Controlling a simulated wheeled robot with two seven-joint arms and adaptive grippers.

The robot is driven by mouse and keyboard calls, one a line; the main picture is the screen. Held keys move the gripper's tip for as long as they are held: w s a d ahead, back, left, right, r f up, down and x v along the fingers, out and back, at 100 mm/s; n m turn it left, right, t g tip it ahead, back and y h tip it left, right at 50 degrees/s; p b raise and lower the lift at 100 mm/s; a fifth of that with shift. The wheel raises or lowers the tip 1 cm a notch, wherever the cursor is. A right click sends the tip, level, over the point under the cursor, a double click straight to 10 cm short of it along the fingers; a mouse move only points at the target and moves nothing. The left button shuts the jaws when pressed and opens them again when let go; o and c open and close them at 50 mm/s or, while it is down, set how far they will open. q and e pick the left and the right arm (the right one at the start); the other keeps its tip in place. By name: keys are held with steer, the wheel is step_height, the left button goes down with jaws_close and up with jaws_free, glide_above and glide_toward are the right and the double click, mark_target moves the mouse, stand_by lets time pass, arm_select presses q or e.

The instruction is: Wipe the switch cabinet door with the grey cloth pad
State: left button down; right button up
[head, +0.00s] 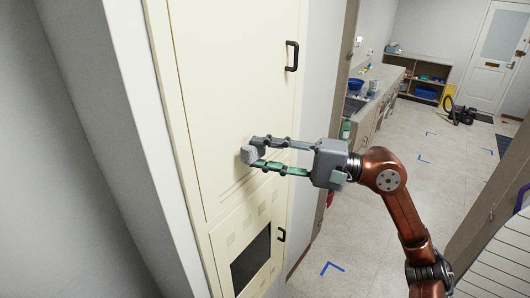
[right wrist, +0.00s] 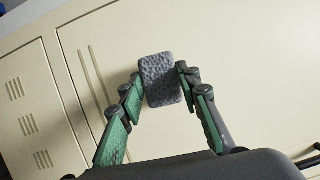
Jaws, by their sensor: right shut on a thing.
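The switch cabinet door (head: 230,80) is a tall cream panel with a black handle (head: 292,56) near its right edge. It also fills much of the right wrist view (right wrist: 240,70). My right gripper (head: 254,155) is shut on the grey cloth pad (head: 248,154), a small speckled block. In the right wrist view the pad (right wrist: 160,80) sits between both fingertips, in front of the door. The pad is at or very close to the door's lower part; I cannot tell whether it touches. My left gripper is not in view.
Below the door is a vented lower panel with a dark window (head: 251,262) and a small handle (head: 281,235). A white wall (head: 85,130) stands at the left. To the right, a kitchen counter (head: 380,85) and open tiled floor (head: 440,130) lie beyond a doorway.

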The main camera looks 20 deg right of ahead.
steer(key=shift+w+a, duration=0.6)
steer(key=shift+w, duration=0.15)
stand_by(0.4)
steer(key=shift+w+d+b, duration=0.6)
steer(key=shift+d+b, duration=0.2)
steer(key=shift+d, duration=0.05)
steer(key=shift+s+a+b, duration=0.55)
steer(key=shift+a+b, duration=0.3)
steer(key=shift+b, duration=0.5)
